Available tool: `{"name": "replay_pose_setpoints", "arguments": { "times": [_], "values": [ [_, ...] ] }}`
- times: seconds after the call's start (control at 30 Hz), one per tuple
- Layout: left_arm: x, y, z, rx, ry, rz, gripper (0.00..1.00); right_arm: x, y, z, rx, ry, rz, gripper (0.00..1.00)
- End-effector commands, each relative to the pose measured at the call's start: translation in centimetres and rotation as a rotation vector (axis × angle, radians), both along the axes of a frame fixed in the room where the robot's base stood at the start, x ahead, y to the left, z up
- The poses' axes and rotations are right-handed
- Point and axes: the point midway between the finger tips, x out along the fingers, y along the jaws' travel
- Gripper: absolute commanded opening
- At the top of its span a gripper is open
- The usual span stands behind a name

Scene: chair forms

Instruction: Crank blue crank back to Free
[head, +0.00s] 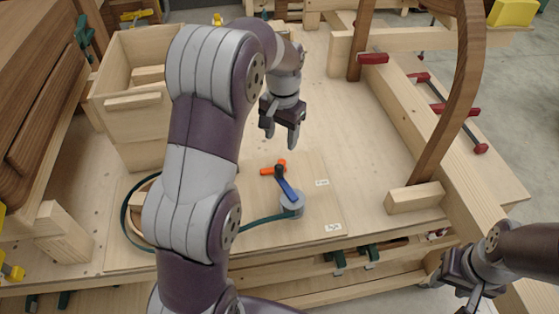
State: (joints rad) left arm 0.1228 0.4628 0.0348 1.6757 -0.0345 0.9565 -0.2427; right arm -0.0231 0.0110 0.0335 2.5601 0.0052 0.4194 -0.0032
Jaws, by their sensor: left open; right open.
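The blue crank (287,189) sits on a light wooden board on the bench, its arm running from a dark knob at the upper left down to a grey round hub (292,205). An orange piece (273,169) lies beside the dark knob. Two white labels (332,227) are on the board to the right; their text is too small to read. My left gripper (281,136) is open and empty, pointing down above and behind the crank. My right gripper (452,294) is open at the lower right, away from the crank.
A green strap (262,222) runs left from the hub and partly behind my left arm. A wooden box (130,75) stands at the back left. A curved dark wooden piece (468,70) rises from a block (414,197) at the right.

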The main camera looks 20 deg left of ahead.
Motion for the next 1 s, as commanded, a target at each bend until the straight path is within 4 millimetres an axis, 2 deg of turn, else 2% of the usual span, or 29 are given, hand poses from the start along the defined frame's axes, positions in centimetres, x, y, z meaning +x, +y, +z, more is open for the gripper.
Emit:
{"name": "replay_pose_setpoints", "arguments": {
  "times": [0.13, 0.3, 0.33, 0.4, 0.47, 0.63, 0.77, 0.97, 1.0],
  "values": [
    [-0.2, 0.0, -2.0, -0.001, 0.005, 0.096, 0.54, 0.0, 0.0, -1.9, 0.0, -0.001, 0.0, 0.43],
    [-0.2, 0.2, -6.9, -0.001, 0.005, 0.093, 0.54, 0.0, 0.0, -6.6, 0.0, 0.0, 0.0, 0.43],
    [-0.2, 0.2, -6.9, -0.001, 0.007, 0.093, 0.54, 0.0, 0.0, -6.1, 0.0, 0.001, 0.0, 0.43],
    [-0.3, 0.2, -8.5, -0.001, 0.008, 0.092, 0.54, 0.0, 0.0, -6.4, 0.0, 0.0, 0.0, 0.43],
    [-0.3, 0.3, -9.1, -0.001, 0.008, 0.092, 0.54, 0.0, 0.0, -5.3, 0.0, -0.001, 0.0, 0.43],
    [-0.2, 0.4, -11.8, -0.001, 0.006, 0.092, 0.54, 0.0, 0.0, -4.9, 0.0, -0.001, 0.0, 0.43],
    [-0.2, 0.4, -12.6, -0.001, 0.004, 0.091, 0.54, 0.0, 0.0, -4.9, 0.0, -0.001, 0.0, 0.43],
    [-0.2, 0.4, -12.7, -0.001, 0.004, 0.091, 0.54, 0.0, 0.0, -4.9, 0.0, -0.001, 0.0, 0.43],
    [-0.2, 0.4, -12.7, -0.001, 0.004, 0.091, 0.48, 0.0, 0.0, -4.9, 0.0, -0.001, 0.0, 0.43]
  ]
}}
